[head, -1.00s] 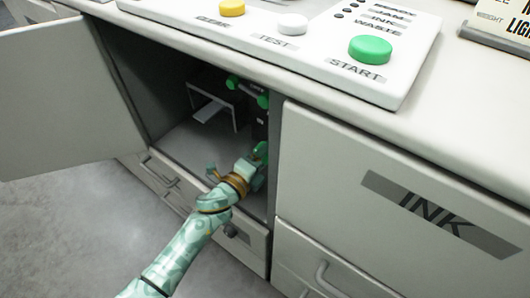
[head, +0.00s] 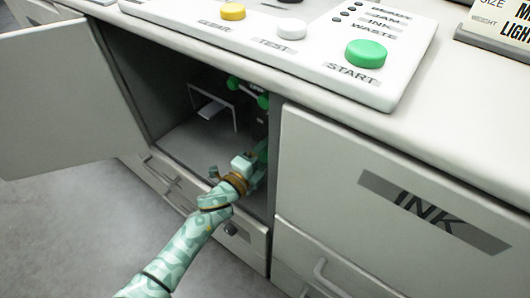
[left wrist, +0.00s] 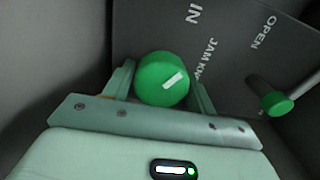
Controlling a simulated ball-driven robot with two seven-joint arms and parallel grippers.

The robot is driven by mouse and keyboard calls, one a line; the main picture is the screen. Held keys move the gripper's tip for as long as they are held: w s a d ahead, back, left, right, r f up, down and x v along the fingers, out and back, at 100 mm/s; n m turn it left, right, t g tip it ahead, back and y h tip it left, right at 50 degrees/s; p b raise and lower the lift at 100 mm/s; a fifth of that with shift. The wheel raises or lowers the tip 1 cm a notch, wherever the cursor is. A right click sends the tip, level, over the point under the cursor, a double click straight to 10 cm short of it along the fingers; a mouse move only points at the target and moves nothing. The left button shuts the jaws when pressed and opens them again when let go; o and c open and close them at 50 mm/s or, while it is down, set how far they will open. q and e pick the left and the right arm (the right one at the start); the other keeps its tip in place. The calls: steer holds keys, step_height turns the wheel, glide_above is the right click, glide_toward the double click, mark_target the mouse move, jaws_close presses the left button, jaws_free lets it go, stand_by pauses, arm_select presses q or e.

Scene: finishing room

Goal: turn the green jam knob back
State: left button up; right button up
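The green jam knob (left wrist: 160,82) is round with a white mark slanting up to the right. In the left wrist view it sits between the two fingers of my left gripper (left wrist: 162,90), which lie close against its left and right sides. In the head view my left gripper (head: 252,174) reaches into the open cabinet at its right inner side, and the knob there is mostly hidden. The panel (left wrist: 235,40) behind it reads "IN", "OPEN" and a partly hidden "JAM KN...". My right gripper is not in view.
A green-tipped handle (left wrist: 277,103) sticks out right of the knob. More green knobs (head: 263,101) sit higher inside the cabinet. The cabinet door (head: 65,95) stands open at left. The INK front (head: 400,195) is shut at right. A button panel (head: 310,52) lies above.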

mark_target(262, 156)
arm_select(q)
steer(key=shift+o, duration=1)
steer(key=shift+s+a, duration=0.2)
steer(key=shift+s, duration=0.05)
steer(key=v, duration=0.1)
steer(key=p+v, duration=0.1)
steer(key=v, duration=0.1)
steer(key=p+v, duration=0.1)
steer(key=v, duration=0.1)
steer(key=shift+s+a+r, duration=0.1)
steer(key=shift+s+r, duration=0.05)
steer(key=shift+r, duration=0.1)
steer(key=p+v, duration=0.2)
steer(key=v, duration=0.8)
steer(key=shift+f+p, duration=0.25)
steer(key=shift+p, duration=0.1)
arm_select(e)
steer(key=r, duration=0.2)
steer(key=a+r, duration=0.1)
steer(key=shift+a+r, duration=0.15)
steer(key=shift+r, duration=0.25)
arm_select(q)
steer(key=shift+s+a, duration=0.15)
